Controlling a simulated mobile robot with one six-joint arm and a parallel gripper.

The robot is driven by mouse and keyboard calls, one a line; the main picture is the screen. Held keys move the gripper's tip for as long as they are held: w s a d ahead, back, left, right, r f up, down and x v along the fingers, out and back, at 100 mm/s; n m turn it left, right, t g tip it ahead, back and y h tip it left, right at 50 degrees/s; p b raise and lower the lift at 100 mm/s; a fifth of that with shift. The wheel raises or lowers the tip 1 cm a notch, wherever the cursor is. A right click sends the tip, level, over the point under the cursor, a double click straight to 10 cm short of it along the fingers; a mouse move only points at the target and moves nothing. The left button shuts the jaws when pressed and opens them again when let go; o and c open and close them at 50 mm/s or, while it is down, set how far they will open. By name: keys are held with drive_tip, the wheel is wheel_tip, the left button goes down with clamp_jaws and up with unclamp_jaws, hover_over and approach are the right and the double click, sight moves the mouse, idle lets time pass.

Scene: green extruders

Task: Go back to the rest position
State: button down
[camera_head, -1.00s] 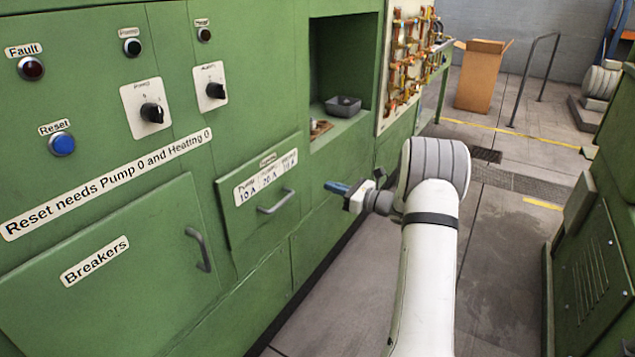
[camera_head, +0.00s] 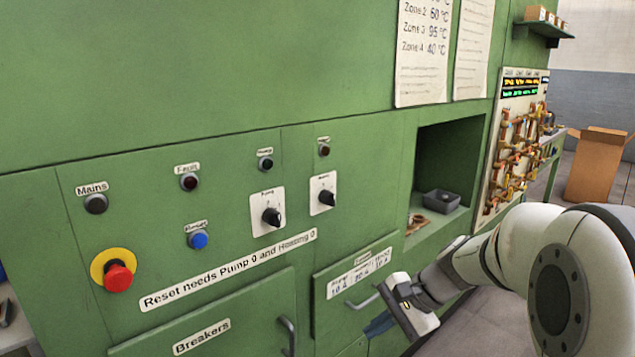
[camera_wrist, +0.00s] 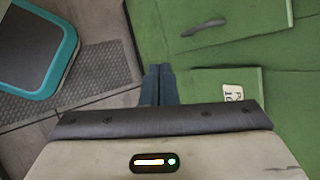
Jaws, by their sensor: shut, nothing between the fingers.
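My gripper (camera_head: 378,325) is at the lower middle of the head view, in front of the drawer (camera_head: 352,290) with the amp labels. Its blue fingers point down and to the left. In the wrist view my gripper (camera_wrist: 159,84) shows its two fingers together, with nothing between them. My white arm comes in from the right of the head view, bent at a large dark joint. In the wrist view the fingers are over the line between the floor and the green cabinet front (camera_wrist: 210,55). I cannot tell whether they touch the cabinet.
The green cabinet carries a red stop button (camera_head: 118,277), a blue reset button (camera_head: 198,240) and two black knobs. The breakers door (camera_head: 215,335) is closed. A grey tray (camera_head: 442,202) sits in the recess. A cardboard box (camera_head: 596,166) stands at the back right. Floor shows beside the cabinet.

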drive_tip(key=s+d+r+n+h+p, duration=0.2)
drive_tip(key=s+r+n+h, duration=0.1)
drive_tip(key=s+n, duration=0.2)
drive_tip(key=s+d+r+n+t+h+p, duration=0.1)
drive_tip(key=s+d+r+n+h+p, duration=0.1)
drive_tip(key=s, duration=0.8)
drive_tip(key=r+n+h+p, duration=0.1)
drive_tip(key=n+h, duration=0.1)
drive_tip(key=n, duration=0.1)
drive_tip(key=shift+r+n+p, duration=0.3)
drive_tip(key=shift+r, duration=0.05)
